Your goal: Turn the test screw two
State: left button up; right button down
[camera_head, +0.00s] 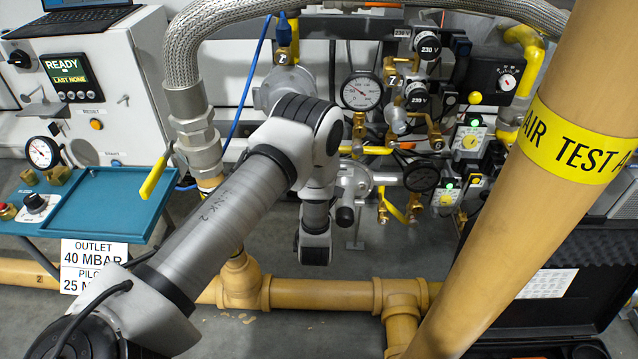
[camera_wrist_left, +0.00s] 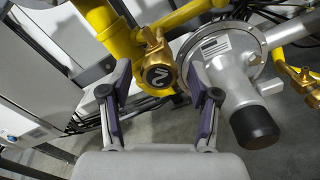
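Test screw two is a brass fitting with a dark round face marked "2" (camera_wrist_left: 157,75), on a yellow pipe in the left wrist view. My left gripper (camera_wrist_left: 159,82) is open there, one finger on each side of the fitting in the picture. The fingers do not visibly touch it, and the depth gap is hard to judge. In the head view my left arm reaches in from the lower left; its fingertips and screw two cannot be made out behind it. My right gripper is not in view.
A silver round housing with a black cap (camera_wrist_left: 255,125) stands close right of the fingers. In the head view, a pressure gauge (camera_head: 361,92), brass valves and hoses crowd the area. A large pipe with a yellow "AIR TEST" band (camera_head: 570,140) crosses the right side. A blue tray (camera_head: 105,205) is at left.

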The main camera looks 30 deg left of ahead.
pick_arm(q)
jog(key=shift+s, duration=0.1)
jog(key=v, duration=1.2)
